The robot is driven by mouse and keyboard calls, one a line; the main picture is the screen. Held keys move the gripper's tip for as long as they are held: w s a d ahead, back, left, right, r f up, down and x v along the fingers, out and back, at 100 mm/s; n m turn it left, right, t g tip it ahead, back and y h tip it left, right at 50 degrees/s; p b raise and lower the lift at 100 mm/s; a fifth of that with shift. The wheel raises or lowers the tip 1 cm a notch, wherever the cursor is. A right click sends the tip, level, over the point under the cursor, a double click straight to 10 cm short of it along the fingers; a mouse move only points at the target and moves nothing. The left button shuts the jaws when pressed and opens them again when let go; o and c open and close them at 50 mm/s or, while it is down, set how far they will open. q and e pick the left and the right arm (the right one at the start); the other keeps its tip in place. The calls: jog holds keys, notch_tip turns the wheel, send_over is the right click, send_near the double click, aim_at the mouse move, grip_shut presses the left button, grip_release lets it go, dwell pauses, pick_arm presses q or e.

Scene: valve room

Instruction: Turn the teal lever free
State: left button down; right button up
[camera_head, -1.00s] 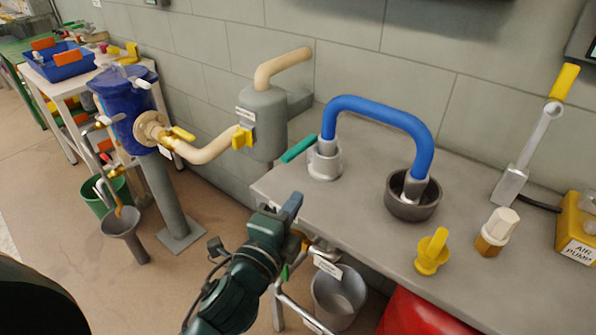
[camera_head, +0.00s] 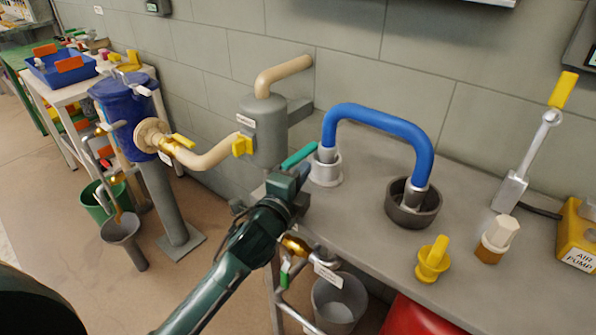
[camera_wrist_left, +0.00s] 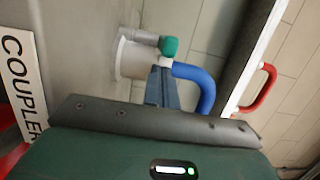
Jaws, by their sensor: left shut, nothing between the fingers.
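The teal lever (camera_head: 299,156) sticks out to the left from a grey coupling collar (camera_head: 325,170) at the left end of the grey bench. Its rounded teal end also shows in the left wrist view (camera_wrist_left: 169,46). The blue hose (camera_head: 383,116) arches from this collar to a dark cup. My left gripper (camera_head: 302,174) is shut and empty, its blue-grey fingertips just below the lever in the head view. In the left wrist view the fingertips (camera_wrist_left: 162,76) point at the lever's end; I cannot tell whether they touch it. My right gripper is not in view.
The dark cup (camera_head: 414,214), a yellow plug (camera_head: 433,260), a white-topped fitting (camera_head: 497,238) and a yellow-handled tool (camera_head: 530,145) stand on the bench. A grey tank (camera_head: 264,130) with a beige pipe stands behind my gripper. A bucket (camera_head: 340,303) is below the bench edge.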

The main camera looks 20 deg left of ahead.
pick_arm(q)
jog(key=shift+w+a, duration=0.15)
jog(key=shift+a, duration=0.25)
jog(key=shift+a, duration=0.15)
